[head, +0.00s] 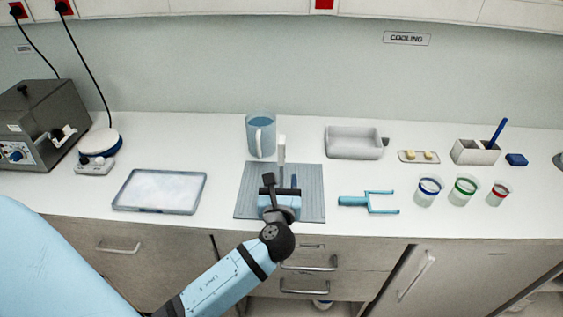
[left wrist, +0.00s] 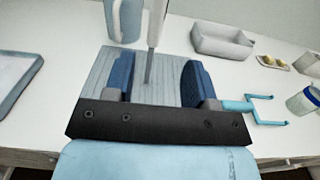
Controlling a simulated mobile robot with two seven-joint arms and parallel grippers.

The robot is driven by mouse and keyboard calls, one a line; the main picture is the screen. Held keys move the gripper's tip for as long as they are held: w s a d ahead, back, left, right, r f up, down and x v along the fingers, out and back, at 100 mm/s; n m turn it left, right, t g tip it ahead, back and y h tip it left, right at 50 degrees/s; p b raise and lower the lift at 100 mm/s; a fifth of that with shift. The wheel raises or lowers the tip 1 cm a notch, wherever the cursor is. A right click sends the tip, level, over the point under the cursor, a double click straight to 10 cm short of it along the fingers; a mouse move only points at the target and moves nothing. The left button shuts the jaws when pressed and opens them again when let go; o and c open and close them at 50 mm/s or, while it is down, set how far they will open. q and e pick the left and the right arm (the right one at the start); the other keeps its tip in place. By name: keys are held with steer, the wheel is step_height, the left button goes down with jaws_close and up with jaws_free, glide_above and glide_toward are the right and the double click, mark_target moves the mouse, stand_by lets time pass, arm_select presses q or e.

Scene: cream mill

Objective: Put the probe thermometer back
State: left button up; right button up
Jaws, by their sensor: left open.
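The probe thermometer seems to be a white handle (head: 281,149) with a thin grey probe over the grey ribbed mat (head: 310,204). It looks upright, handle up and probe down; what supports it is not clear. In the left wrist view, its grey probe (left wrist: 149,68) shows between my left gripper's blue fingers (left wrist: 160,78), with clear space on both sides. My left gripper (head: 280,186) is open over the mat, in front of the thermometer, and holds nothing. In the head view my gripper hides the lower part of the probe. My right gripper is not in view.
A light blue jug (head: 254,137) stands just behind the mat. A shallow tray (head: 160,191) lies to the left. To the right are a light blue two-pronged tool (head: 370,202), a grey bin (head: 354,144) and several small cups. The counter's front edge is close to the mat.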

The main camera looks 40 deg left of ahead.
mark_target(281, 158)
arm_select(q)
steer(key=x, duration=0.6)
steer(key=p+x, duration=0.1)
steer(key=x, duration=0.3)
steer(key=shift+w+a, duration=0.1)
steer(key=shift+a, duration=0.3)
steer(key=shift+w+a+p, duration=0.2)
steer(key=shift+w+p, duration=0.1)
steer(key=shift+w, duration=0.05)
jaws_close()
